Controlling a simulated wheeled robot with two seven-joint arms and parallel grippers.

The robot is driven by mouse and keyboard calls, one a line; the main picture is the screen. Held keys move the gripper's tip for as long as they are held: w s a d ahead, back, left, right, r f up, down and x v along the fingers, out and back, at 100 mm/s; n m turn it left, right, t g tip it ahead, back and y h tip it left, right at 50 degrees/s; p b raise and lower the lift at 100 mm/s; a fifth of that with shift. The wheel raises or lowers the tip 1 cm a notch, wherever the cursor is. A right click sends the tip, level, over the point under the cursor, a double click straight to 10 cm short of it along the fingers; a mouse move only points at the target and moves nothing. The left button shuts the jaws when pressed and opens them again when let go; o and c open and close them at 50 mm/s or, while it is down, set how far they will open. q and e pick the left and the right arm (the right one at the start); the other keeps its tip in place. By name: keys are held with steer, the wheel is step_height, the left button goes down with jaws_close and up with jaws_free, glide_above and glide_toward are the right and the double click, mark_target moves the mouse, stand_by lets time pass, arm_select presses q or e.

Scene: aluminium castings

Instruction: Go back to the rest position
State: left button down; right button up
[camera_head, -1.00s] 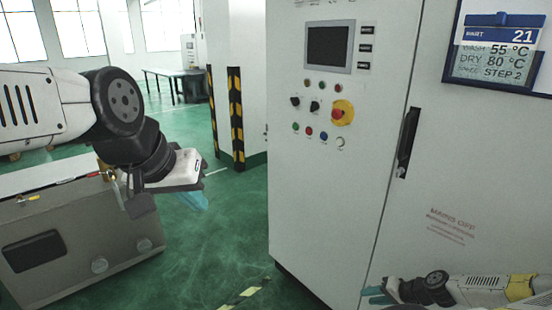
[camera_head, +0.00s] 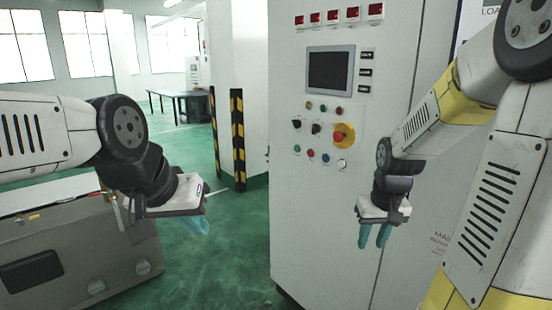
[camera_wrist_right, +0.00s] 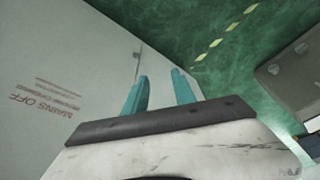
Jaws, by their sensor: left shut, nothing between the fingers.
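My left gripper (camera_head: 193,226) hangs at the left of the head view, above the green floor and beside the grey box. Its teal fingers are close together with nothing between them. My right gripper (camera_head: 375,236) hangs in front of the white cabinet (camera_head: 315,205), fingers pointing down. Its two teal fingers stand apart with a gap and nothing between them; they also show in the right wrist view (camera_wrist_right: 158,92). I cannot tell how far it is from the cabinet face.
The cabinet carries a screen (camera_head: 329,71), coloured buttons and a red knob on yellow (camera_head: 343,135). A grey box (camera_head: 85,255) stands at lower left. Black-and-yellow posts (camera_head: 238,140) stand behind. A dark table (camera_head: 180,97) is farther back. Green floor is clear between box and cabinet.

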steer(key=s+a+r+t+y, duration=0.2)
steer(key=s+a+r+t, duration=0.1)
steer(key=s+a+r, duration=0.6)
steer(key=s+r, duration=0.3)
steer(key=r, duration=0.1)
steer(key=shift+s+a+t, duration=0.15)
steer(key=shift+a+t, duration=0.1)
steer(key=shift+t, duration=0.05)
steer(key=shift+r, duration=0.1)
